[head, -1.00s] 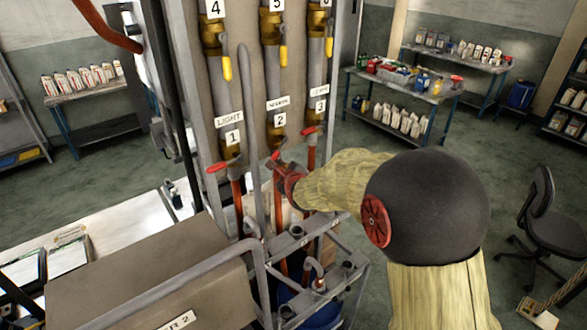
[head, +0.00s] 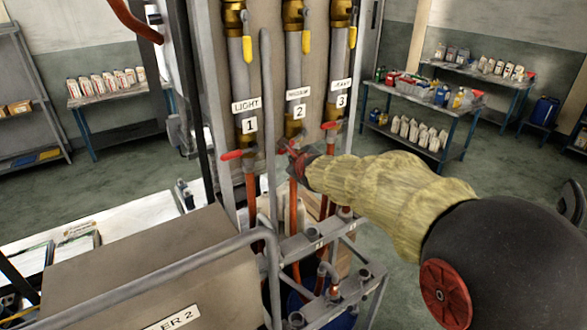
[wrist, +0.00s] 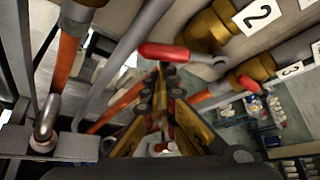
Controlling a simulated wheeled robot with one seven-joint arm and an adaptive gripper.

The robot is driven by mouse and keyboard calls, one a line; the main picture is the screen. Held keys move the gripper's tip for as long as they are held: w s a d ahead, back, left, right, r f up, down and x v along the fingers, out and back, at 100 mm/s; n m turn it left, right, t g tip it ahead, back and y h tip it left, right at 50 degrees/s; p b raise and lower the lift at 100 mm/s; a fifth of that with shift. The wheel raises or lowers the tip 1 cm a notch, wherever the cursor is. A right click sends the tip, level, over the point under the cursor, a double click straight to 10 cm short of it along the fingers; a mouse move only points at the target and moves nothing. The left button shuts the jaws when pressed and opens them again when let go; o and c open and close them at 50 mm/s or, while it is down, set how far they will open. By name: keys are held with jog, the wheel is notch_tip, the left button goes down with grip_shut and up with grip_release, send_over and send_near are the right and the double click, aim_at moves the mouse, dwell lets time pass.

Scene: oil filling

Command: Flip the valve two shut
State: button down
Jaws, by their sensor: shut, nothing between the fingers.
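Valve two is under the label 2 (head: 299,110) on the middle pipe. In the wrist view its red lever (wrist: 178,53) lies across the top middle, pointing left from the brass fitting (wrist: 208,28). In the head view the lever is mostly hidden by my gripper (head: 298,163). My gripper is shut and empty. In the wrist view its fingertips (wrist: 168,76) are just below the lever, close to it; I cannot tell whether they touch.
Valve one's red lever (head: 238,154) is to the left and valve three's (head: 328,126) to the right. A grey metal rail (head: 205,262) and a pipe frame (head: 325,240) stand in front. Orange hoses hang below the valves.

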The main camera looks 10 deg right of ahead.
jog(key=shift+s+a+r+m+g+y+b, duration=0.15)
jog(key=shift+a+r+m+y+b, duration=0.15)
jog(key=shift+r+m+y+b, duration=0.15)
jog(key=shift+s+a+r+m+g+y+b, duration=0.1)
jog(key=shift+a+r+m+g+y+b, duration=0.1)
jog(key=shift+a+r+y+b, duration=0.3)
jog(key=shift+s+a+r+m+g+y+b, duration=0.15)
jog(key=shift+r+m+b, duration=0.15)
jog(key=shift+r, duration=0.3)
jog(key=shift+w+r, duration=0.1)
notch_tip(320, 180, down, 5)
jog(key=b, duration=0.4)
jog(key=d+p+v, duration=0.1)
jog(key=d+v, duration=0.1)
jog(key=v, duration=0.9)
jog(key=shift+w+r+p, duration=0.25)
jog(key=shift+w+p, duration=0.05)
jog(key=shift+w, duration=0.05)
